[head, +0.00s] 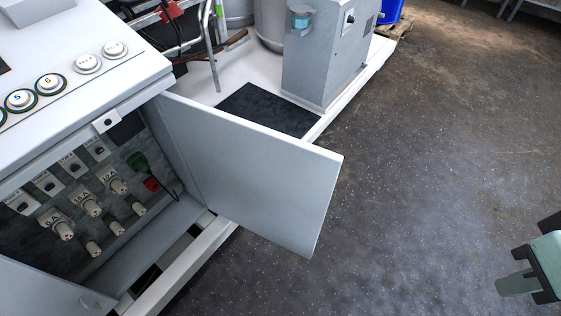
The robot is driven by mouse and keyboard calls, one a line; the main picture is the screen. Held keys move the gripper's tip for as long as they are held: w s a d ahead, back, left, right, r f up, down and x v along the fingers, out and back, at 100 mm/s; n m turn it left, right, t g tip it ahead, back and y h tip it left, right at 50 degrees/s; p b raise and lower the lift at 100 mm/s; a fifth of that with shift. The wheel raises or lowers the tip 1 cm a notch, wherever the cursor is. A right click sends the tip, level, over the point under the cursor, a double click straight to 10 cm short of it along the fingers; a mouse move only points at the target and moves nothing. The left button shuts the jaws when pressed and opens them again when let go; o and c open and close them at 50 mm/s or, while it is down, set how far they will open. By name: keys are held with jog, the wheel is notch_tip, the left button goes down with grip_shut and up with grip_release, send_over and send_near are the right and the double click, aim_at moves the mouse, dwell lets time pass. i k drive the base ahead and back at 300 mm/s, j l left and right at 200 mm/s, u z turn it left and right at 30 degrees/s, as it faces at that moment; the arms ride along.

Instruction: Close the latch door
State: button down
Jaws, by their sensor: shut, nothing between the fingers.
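The light grey latch door (255,175) stands wide open, swung out to the right from the control cabinet (85,85). Its hinge side is at the right edge of the cabinet opening, and its free edge is towards the middle of the picture. A small latch plate with a dark hole (107,122) is on the cabinet's upper frame. My gripper (518,284) is at the lower right edge, partly cut off by the picture, shut and empty. It is over the floor, well to the right of the door and not touching it.
Inside the cabinet are fuse holders (88,203), a green connector (138,163) and a red one. Another grey panel (45,290) is at the lower left. A grey box (325,55) stands on the white platform behind. The dark floor (430,140) right of the door is clear.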

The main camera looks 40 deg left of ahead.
aim_at(279, 187)
jog(key=i, duration=2)
jog(key=i+u, duration=0.15)
jog(key=i, duration=0.35)
jog(key=i+l+u, duration=0.15)
jog(key=i, duration=0.35)
jog(key=i+l+u, duration=0.1)
jog(key=i, duration=0.4)
jog(key=u, duration=4.05)
jog(key=k, duration=0.05)
